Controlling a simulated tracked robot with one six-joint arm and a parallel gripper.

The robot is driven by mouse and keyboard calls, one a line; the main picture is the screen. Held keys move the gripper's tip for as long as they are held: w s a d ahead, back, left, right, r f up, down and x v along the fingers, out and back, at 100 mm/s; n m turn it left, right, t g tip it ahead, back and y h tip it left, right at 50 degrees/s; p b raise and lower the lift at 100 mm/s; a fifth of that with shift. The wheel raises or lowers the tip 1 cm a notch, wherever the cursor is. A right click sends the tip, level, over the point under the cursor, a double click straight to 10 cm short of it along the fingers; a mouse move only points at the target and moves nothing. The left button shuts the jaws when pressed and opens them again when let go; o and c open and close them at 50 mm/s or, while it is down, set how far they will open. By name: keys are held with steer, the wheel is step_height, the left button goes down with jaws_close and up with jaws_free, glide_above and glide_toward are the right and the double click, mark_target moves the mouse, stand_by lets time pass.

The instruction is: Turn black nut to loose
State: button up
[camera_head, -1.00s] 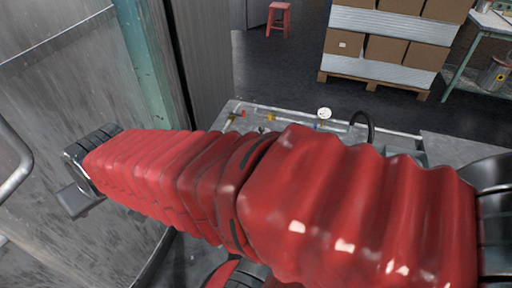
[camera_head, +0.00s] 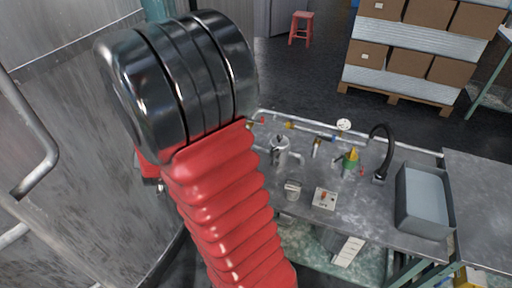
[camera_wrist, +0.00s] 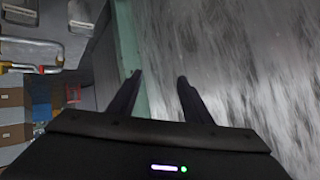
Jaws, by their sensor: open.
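My gripper (camera_wrist: 159,78) shows in the wrist view, with two dark fingers apart and nothing between them. It points at a blurred grey streaked surface and a teal post (camera_wrist: 131,55). In the head view the gripper is mostly hidden behind my red-sleeved arm. I cannot make out the black nut in either view. The head view shows a pipe (camera_head: 400,147) with a round gauge (camera_head: 344,124) along the back of a grey workbench (camera_head: 375,215), well to the right of my arm.
On the bench stand a silver pot (camera_head: 281,152), a cup (camera_head: 292,190), a small switch box (camera_head: 324,199), a green and yellow item (camera_head: 348,163), a black curved hose (camera_head: 387,145) and a grey basin (camera_head: 425,203).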

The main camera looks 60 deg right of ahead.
steer(key=s+d+f+m+g+h, duration=0.1)
steer(key=s+d+f+m+h, duration=0.2)
steer(key=d+f, duration=0.5)
steer(key=m+g+h, duration=0.4)
steer(key=g+h, duration=0.3)
steer(key=h, duration=0.2)
glide_toward(273, 153)
steer(key=a, duration=0.5)
steer(key=shift+s, duration=0.4)
steer(key=shift+d, duration=0.1)
steer(key=d, duration=0.4)
steer(key=w+d, duration=0.1)
steer(key=d, duration=0.8)
steer(key=shift+w+d, duration=0.15)
steer(key=shift+d, duration=0.15)
steer(key=shift+c, duration=0.6)
